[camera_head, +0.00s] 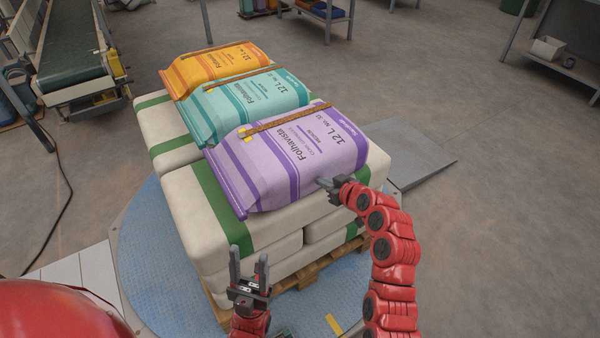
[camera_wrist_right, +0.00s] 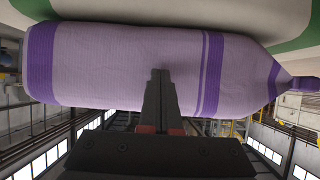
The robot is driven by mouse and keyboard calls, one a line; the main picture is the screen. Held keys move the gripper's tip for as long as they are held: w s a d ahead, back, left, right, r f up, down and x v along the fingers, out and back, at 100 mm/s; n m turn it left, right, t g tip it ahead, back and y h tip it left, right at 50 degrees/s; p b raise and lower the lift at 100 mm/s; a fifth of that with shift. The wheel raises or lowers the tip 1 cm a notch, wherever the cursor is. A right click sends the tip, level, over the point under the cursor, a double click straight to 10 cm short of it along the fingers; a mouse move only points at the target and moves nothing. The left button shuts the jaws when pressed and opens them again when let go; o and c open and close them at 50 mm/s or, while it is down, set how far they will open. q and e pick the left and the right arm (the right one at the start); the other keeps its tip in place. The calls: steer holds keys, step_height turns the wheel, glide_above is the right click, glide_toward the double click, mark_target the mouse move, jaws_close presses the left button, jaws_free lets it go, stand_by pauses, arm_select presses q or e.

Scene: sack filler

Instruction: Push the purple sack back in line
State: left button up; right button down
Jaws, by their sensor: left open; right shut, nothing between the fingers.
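The purple sack (camera_head: 290,158) lies on top of the stack of cream sacks (camera_head: 200,215), nearest to me in a row of three. Its near end sticks out toward me past the teal sack (camera_head: 247,102). My right gripper (camera_head: 322,183) is shut and empty, with its fingertips at the near long side of the purple sack. In the right wrist view the shut fingers (camera_wrist_right: 160,75) overlap the side of the purple sack (camera_wrist_right: 120,65) and seem to touch it. My left gripper (camera_head: 248,262) is open and empty, in front of the stack and apart from it.
An orange sack (camera_head: 222,68) lies beyond the teal one. The stack stands on a wooden pallet (camera_head: 290,278) on a round blue plate (camera_head: 150,255). A conveyor (camera_head: 75,50) stands at the back left, a grey ramp (camera_head: 420,155) at right.

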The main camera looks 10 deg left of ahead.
mark_target(317, 175)
steer(key=shift+w+a+b, duration=0.5)
steer(key=shift+w+a, duration=0.55)
steer(key=shift+a, duration=0.1)
stand_by(0.3)
steer(key=shift+d, duration=0.1)
steer(key=v, duration=0.7)
steer(key=shift+s+d+f, duration=0.2)
steer(key=shift+s+d, duration=0.1)
stand_by(0.5)
